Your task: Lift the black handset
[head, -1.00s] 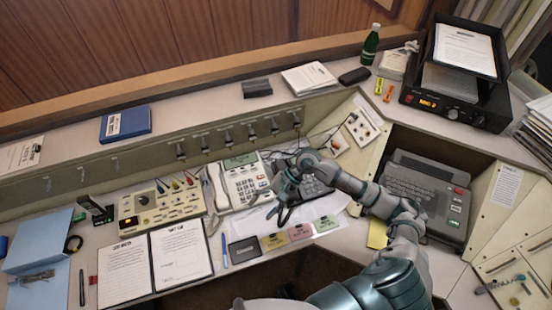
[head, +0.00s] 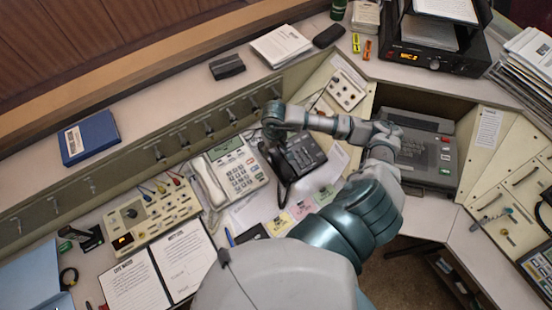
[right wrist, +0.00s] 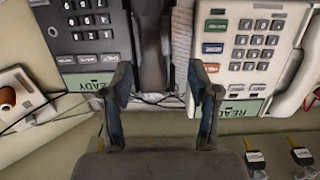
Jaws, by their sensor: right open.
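The black desk phone (head: 308,152) sits on the console, right of the white phone (head: 236,168). The black handset (head: 281,178) lies along its left side. My right gripper (head: 270,136) is at the far end of the handset. In the right wrist view, the open fingers (right wrist: 159,84) stand apart on either side of the line of the black handset (right wrist: 151,45), with the black phone (right wrist: 88,38) to the left. Whether a finger touches the handset cannot be told. My left gripper is not in view.
The white phone's handset (head: 207,184) lies close on the left. A panel with jacks (head: 346,89) stands behind on the right. A grey typewriter-like machine (head: 418,158) is to the right, and coloured cards (head: 301,208) lie in front. A cord runs behind the black phone.

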